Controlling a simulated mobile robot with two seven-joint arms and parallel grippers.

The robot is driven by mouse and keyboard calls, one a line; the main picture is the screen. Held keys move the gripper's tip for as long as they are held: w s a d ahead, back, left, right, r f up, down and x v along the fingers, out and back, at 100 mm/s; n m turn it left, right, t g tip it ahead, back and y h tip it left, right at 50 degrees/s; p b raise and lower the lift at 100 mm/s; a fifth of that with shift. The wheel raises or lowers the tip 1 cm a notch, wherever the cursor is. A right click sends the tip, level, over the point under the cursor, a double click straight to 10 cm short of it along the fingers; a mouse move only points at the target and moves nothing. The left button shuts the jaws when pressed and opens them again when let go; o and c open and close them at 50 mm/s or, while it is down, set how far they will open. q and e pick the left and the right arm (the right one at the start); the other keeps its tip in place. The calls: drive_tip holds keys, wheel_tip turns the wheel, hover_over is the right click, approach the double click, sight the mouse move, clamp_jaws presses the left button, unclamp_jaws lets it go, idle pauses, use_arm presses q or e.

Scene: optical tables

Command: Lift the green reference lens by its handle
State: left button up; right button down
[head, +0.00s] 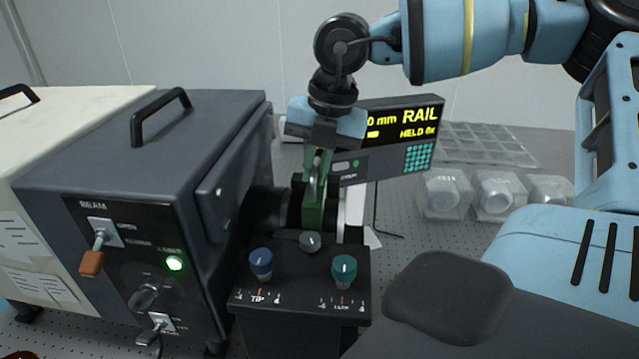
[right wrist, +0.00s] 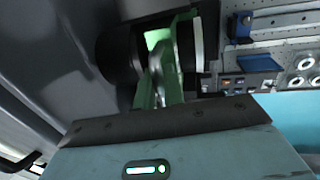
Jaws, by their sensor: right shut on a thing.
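The green reference lens (head: 313,205) is a green upright piece in the head view, standing behind the knob box and between dark round parts. Its upper part is the handle (head: 318,165), under my right gripper (head: 321,146). My right gripper points down and is shut on the handle. In the right wrist view the green lens frame (right wrist: 160,40) shows just beyond the gripper, beside a dark cylinder (right wrist: 118,55). I cannot tell whether the lens is clear of its seat, as its lower end is hidden by the knob box. My left gripper is not in view.
A dark box labelled BEAM (head: 110,210), with a lit green lamp, stands at the left. The knob box (head: 300,285) is in front of the lens. A display reading RAIL (head: 400,135) is behind. Clear containers (head: 445,195) and a divided tray (head: 480,145) lie right.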

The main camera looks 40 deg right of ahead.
wheel_tip(320, 180, up, 18)
drive_tip(key=b, duration=0.1)
idle(0.4)
drive_tip(key=shift+a, duration=0.1)
